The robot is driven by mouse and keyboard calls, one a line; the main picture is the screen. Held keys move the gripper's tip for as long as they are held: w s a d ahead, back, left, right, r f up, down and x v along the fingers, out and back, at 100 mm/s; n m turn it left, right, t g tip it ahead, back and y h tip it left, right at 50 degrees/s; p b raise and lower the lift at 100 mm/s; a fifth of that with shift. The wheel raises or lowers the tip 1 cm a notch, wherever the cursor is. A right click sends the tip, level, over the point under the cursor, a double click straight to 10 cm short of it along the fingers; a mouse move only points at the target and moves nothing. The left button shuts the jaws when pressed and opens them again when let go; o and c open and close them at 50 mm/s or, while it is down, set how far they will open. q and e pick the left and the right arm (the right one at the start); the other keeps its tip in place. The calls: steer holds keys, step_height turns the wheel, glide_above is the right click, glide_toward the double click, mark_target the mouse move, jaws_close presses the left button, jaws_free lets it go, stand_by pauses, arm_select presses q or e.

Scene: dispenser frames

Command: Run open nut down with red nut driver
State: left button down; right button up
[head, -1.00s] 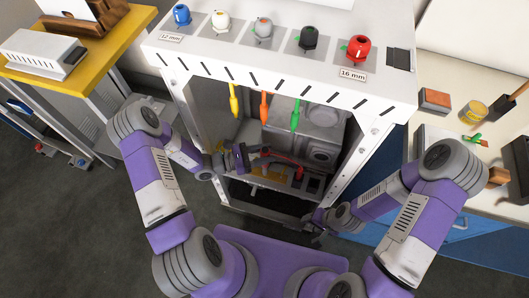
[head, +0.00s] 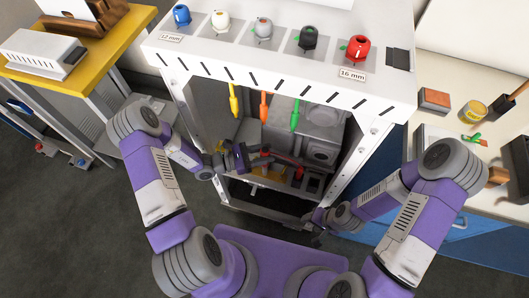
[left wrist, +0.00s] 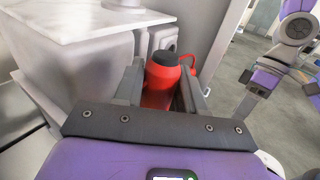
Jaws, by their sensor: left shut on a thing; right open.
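My left gripper (head: 262,160) reaches into the open-fronted frame from the left. In the left wrist view my left gripper (left wrist: 160,98) is shut on the red nut driver (left wrist: 158,88), which has a dark top and a red body between the fingers. In the head view the driver is small and partly hidden by the fingers. A red curved piece (left wrist: 188,62) shows just beyond it in the left wrist view. My right gripper (head: 316,224) is open and empty, low at the frame's right front. I cannot make out the open nut.
Yellow (head: 234,100), orange (head: 263,106) and green (head: 295,114) drivers hang under the top panel. Several coloured knobs stand on the panel, the red knob (head: 357,48) beside a 16 mm label. A grey housing (head: 318,140) fills the frame's back right. A side bench (head: 440,98) stands right.

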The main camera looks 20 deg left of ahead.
mark_target(264, 149)
stand_by(0.3)
arm_select(q)
steer(key=shift+r+p, duration=2.2)
steer(key=shift+r, duration=0.4)
